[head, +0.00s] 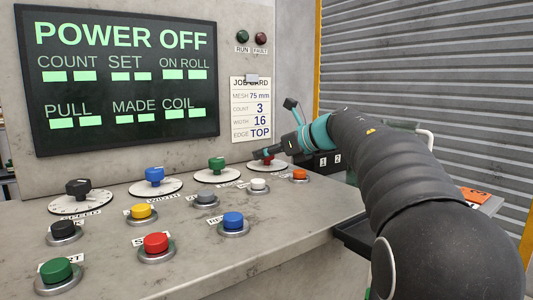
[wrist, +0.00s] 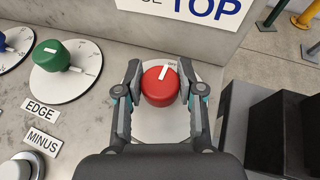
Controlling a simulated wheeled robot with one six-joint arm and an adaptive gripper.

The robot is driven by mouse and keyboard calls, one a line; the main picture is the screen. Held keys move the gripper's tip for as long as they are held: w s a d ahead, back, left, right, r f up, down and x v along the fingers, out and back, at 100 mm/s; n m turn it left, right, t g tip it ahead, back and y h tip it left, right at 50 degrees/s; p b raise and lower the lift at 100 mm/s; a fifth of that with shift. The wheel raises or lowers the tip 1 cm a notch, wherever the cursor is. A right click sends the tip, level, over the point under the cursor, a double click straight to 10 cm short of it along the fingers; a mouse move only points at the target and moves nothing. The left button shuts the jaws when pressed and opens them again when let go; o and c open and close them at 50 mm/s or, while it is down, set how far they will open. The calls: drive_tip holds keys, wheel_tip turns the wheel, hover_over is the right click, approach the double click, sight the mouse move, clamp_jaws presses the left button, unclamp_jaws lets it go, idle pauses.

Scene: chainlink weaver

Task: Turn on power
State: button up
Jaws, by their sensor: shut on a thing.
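The red rotary knob (wrist: 158,90) sits on a round white dial plate (wrist: 160,132) on the console. Its white pointer mark tilts up and right, beside a small label that seems to read OFF. My gripper (wrist: 160,76) is shut on the red knob, one finger on each side. In the head view my gripper (head: 264,155) reaches the knob from the right and partly hides it. The screen (head: 125,85) reads POWER OFF.
Green (head: 217,164), blue (head: 154,176) and black (head: 78,188) knobs stand in a row to the left. Several push buttons, including a red one (head: 156,243), lie in front. A job card (head: 251,110) hangs on the panel. Dark boxes (wrist: 275,135) stand right of the console.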

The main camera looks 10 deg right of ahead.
drive_tip(key=m+t+h, duration=0.1)
drive_tip(key=m+h, duration=0.1)
drive_tip(key=shift+a+m+t+h, duration=0.1)
drive_tip(key=shift+m+t+h, duration=1)
drive_tip(key=shift+m+h, duration=1)
drive_tip(key=shift+h, duration=0.2)
drive_tip(key=shift+m+h, duration=0.4)
drive_tip(key=shift+h, duration=0.1)
drive_tip(key=o, duration=1.2)
drive_tip(key=shift+c, duration=0.2)
drive_tip(key=v, duration=1.2)
